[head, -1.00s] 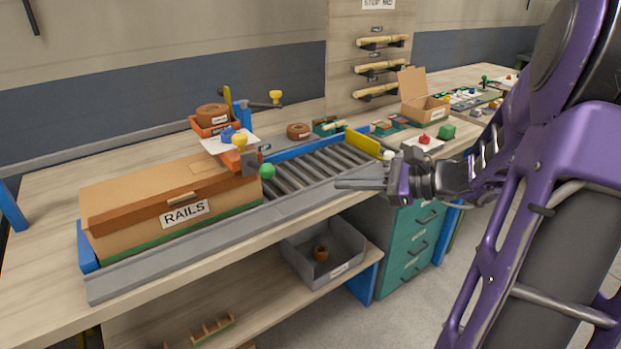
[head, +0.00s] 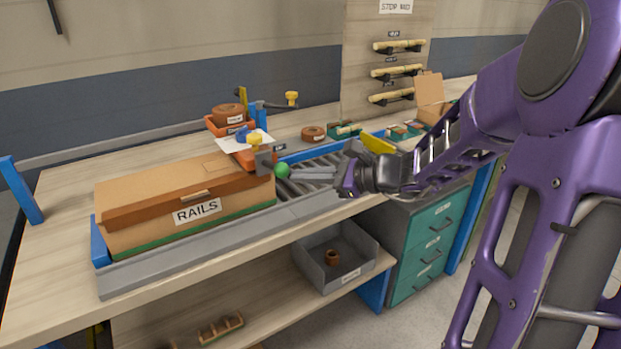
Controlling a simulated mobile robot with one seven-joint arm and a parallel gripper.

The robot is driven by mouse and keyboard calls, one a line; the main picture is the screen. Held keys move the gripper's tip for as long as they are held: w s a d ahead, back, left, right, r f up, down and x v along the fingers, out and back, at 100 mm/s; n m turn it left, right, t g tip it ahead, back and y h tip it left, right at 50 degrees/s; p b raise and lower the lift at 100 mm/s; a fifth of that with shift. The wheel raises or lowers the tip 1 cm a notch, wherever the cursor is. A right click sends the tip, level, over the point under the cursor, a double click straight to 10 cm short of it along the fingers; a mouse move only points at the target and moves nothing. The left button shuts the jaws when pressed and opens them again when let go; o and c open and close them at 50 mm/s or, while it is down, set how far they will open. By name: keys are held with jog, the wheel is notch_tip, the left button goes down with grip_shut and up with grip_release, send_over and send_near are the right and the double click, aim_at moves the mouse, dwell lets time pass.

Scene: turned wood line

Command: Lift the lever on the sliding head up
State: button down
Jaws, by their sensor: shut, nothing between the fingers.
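A sliding head, as far as I can tell, stands by the right end of the cardboard box in the head view. It has a grey block (head: 264,162) and an orange part (head: 240,156). A green ball knob (head: 283,170) sticks out to its right, low down, and a yellow knob (head: 254,138) stands on top. Which knob belongs to the lever I cannot tell for sure. My gripper (head: 293,173) is shut and empty, its fingers pointing left.
The box marked RAILS (head: 185,208) fills the left of the conveyor (head: 310,172). Behind stand an orange tray (head: 218,128) with a brown ring, and a dark arm with a yellow knob (head: 292,98). A yellow plate (head: 377,144) stands behind my gripper.

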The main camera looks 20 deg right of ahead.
jog(key=r+p, duration=0.1)
jog(key=p, duration=0.1)
jog(key=r+g+p, duration=0.1)
jog(key=p, duration=0.2)
jog(key=shift+w+a+r+h, duration=0.1)
jog(key=shift+w+r+h, duration=0.2)
jog(key=shift+w, duration=0.05)
jog(key=shift+r+p, duration=0.25)
jog(key=shift+p, duration=0.05)
dwell(0.9)
